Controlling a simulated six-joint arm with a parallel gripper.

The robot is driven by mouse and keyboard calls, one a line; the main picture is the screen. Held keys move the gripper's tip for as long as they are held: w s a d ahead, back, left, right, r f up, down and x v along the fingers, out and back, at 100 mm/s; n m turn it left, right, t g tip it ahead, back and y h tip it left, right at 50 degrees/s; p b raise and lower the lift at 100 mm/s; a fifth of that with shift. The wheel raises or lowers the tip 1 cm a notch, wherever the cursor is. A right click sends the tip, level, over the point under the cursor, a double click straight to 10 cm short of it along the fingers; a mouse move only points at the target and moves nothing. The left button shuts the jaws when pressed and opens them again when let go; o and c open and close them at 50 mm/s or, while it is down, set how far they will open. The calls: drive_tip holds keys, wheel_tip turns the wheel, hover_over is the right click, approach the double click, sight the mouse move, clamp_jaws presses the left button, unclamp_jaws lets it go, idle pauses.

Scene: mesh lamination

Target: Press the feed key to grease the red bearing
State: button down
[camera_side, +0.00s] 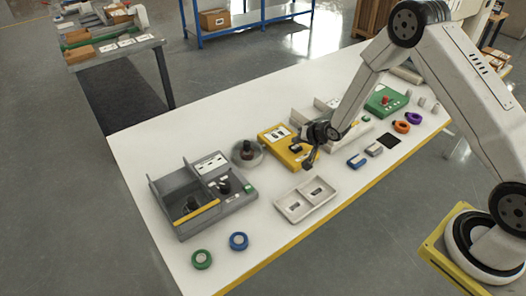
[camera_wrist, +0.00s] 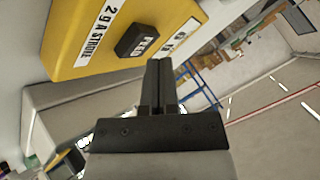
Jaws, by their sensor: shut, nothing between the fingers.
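The yellow feed box (camera_side: 273,137) stands mid-table in the side view, and its yellow front (camera_wrist: 85,25) fills the upper left of the wrist view. It carries a black key marked FEED (camera_wrist: 137,38) beside a label reading "29 A STROKE". My gripper (camera_side: 308,163) is shut and empty at the box's right end. In the wrist view the shut fingertips (camera_wrist: 159,62) are just below and right of the key; I cannot tell whether they touch it. No clearly red bearing shows; an orange-red ring (camera_side: 402,127) lies at the right of the table.
A grey divided fixture (camera_side: 180,232) stands at left, with a round dish (camera_side: 240,162) behind it. A pale two-pocket tray (camera_side: 292,212) lies in front of my gripper. Green (camera_side: 202,252), blue (camera_side: 239,233) and purple (camera_side: 414,118) rings lie around. A green box (camera_side: 378,106) has a red button.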

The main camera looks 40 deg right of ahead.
sight(297, 148)
drive_tip(key=shift+r, duration=0.1)
drive_tip(key=shift+r, duration=2.45)
drive_tip(key=shift+r, duration=0.1)
idle(0.8)
wheel_tip(297, 148, up, 4)
drive_tip(key=shift+f, duration=0.2)
drive_tip(key=shift+f, duration=0.1)
idle(0.5)
drive_tip(key=shift+f, duration=4.3)
drive_tip(key=shift+f, duration=0.45)
